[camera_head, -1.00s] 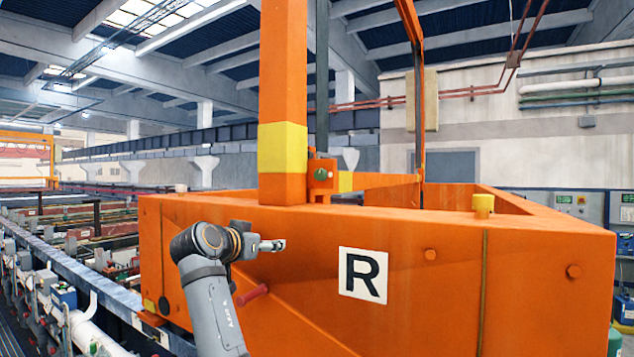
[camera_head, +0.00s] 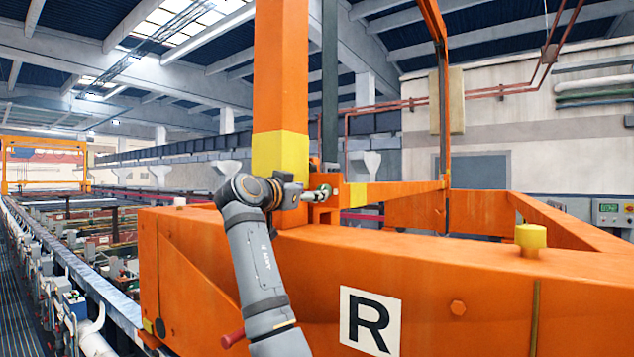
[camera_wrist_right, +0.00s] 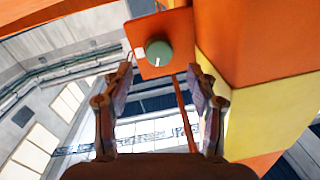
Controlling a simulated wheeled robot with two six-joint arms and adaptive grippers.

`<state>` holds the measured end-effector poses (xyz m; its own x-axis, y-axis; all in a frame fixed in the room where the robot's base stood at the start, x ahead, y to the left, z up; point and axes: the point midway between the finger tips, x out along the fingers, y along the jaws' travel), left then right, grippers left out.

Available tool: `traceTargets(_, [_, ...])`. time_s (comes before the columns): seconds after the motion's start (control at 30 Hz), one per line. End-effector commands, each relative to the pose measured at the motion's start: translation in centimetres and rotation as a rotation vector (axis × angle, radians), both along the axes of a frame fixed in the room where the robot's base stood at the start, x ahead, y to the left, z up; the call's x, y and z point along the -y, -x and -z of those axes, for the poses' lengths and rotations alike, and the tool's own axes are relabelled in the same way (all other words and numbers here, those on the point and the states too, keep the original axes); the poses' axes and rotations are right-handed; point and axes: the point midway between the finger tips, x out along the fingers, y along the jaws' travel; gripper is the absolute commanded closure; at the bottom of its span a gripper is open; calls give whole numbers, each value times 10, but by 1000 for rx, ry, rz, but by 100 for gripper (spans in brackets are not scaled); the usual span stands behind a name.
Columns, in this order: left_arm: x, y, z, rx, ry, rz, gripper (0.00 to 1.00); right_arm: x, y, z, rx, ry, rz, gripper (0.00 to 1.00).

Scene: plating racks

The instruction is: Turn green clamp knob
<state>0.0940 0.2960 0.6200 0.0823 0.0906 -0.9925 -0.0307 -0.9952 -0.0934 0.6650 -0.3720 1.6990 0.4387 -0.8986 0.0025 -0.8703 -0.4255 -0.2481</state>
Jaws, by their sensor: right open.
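The green clamp knob (camera_wrist_right: 159,53) is a round dial with a white mark, on an orange square plate (camera_wrist_right: 177,28) in the right wrist view. In the head view a bit of the knob (camera_head: 326,190) shows on the orange clamp block (camera_head: 331,179) beside the yellow-banded post. My right gripper (camera_head: 314,195) is close to it and partly hides it. In the wrist view my right gripper (camera_wrist_right: 162,74) is open, with one finger on each side below the knob. I cannot tell whether it touches. My left gripper is out of view.
The orange post with its yellow band (camera_head: 280,155) stands close beside my right gripper. The large orange frame (camera_head: 440,270), marked R, lies below the arm. A yellow peg (camera_head: 530,238) stands on it at the right. Plating lines (camera_head: 80,240) run back at the left.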

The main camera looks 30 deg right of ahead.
Motion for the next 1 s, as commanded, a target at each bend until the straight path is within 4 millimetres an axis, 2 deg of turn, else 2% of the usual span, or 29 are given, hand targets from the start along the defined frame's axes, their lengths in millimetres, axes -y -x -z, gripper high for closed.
traceTargets(0.03, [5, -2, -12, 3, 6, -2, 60, 10, -4, -6, -4, 0, 4, 42])
traceTargets(0.23, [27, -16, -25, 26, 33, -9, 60, 32, -16, -3, -1, 0, -1, 42])
traceTargets(0.57, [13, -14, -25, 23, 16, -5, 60, 36, -18, 1, 0, -1, -1, 42])
traceTargets(0.9, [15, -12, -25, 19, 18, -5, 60, 36, -18, 0, 0, -1, -1, 88])
traceTargets(0.97, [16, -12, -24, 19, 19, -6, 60, 36, -18, 0, 0, -1, -1, 96])
traceTargets(1.0, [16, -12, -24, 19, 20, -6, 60, 36, -18, 0, 0, -1, -1, 96])
